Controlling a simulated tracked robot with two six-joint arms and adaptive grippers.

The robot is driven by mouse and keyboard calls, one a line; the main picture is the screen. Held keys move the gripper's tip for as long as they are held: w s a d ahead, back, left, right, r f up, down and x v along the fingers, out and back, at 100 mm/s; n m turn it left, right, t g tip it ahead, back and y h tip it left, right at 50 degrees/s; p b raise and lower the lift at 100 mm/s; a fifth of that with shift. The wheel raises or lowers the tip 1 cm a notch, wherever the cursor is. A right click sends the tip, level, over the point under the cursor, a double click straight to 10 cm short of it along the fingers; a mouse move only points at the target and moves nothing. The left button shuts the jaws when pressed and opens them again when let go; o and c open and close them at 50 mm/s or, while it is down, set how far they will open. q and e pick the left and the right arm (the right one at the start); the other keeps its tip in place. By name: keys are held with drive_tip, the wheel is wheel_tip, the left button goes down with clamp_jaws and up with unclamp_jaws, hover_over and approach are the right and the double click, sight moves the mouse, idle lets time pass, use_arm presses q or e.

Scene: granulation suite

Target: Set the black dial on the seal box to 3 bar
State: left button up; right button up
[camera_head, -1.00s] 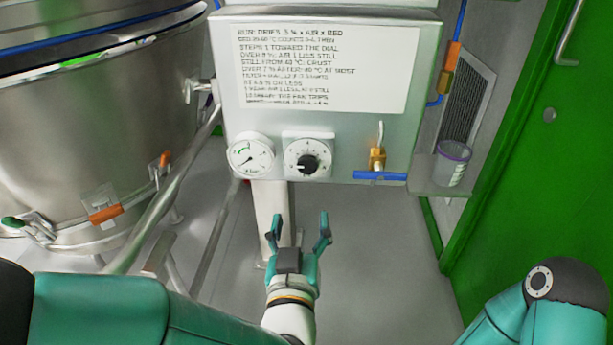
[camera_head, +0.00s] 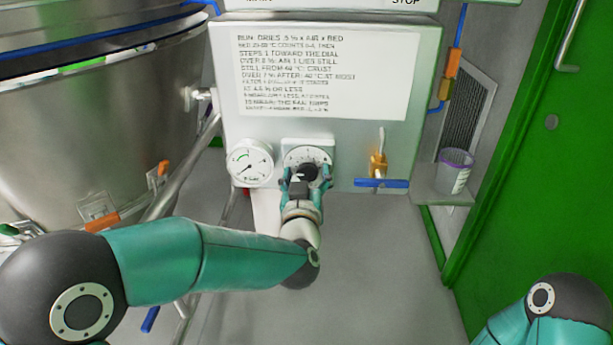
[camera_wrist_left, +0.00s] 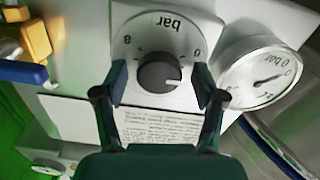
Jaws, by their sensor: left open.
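The black dial (camera_head: 310,171) sits on a white round scale on the front of the seal box (camera_head: 354,150). In the left wrist view the dial (camera_wrist_left: 156,72) appears upside down, with 0 on the right and 8 on the left. Its white pointer line points right and slightly down, near the 0 end of the scale. My left gripper (camera_head: 306,178) is open, its fingertips on either side of the dial with gaps visible in the wrist view. The numbers at the scale's lower part are hidden or unreadable. My right gripper is out of view.
A pressure gauge (camera_head: 250,162) is close left of the dial. A brass valve with a blue handle (camera_head: 381,183) is to the right. An instruction sheet (camera_head: 320,72) is above. A steel vessel (camera_head: 95,125) stands left, and a tub (camera_head: 454,171) sits on a shelf right.

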use_arm(q)
drive_tip(key=shift+w, duration=0.1)
drive_tip(key=c, duration=1.1)
drive_tip(key=shift+c, duration=0.2)
drive_tip(key=shift+r+m+p, duration=0.15)
drive_tip(key=shift+m+p, duration=0.75)
drive_tip(key=shift+m, duration=0.2)
drive_tip(key=m+p, duration=0.2)
drive_tip(key=m, duration=0.1)
drive_tip(key=m+p, duration=0.2)
drive_tip(key=m, duration=0.2)
drive_tip(key=shift+d, duration=0.15)
drive_tip(key=shift+m+p, duration=0.6)
drive_tip(key=shift+m, duration=0.8)
drive_tip(key=shift+f, duration=0.2)
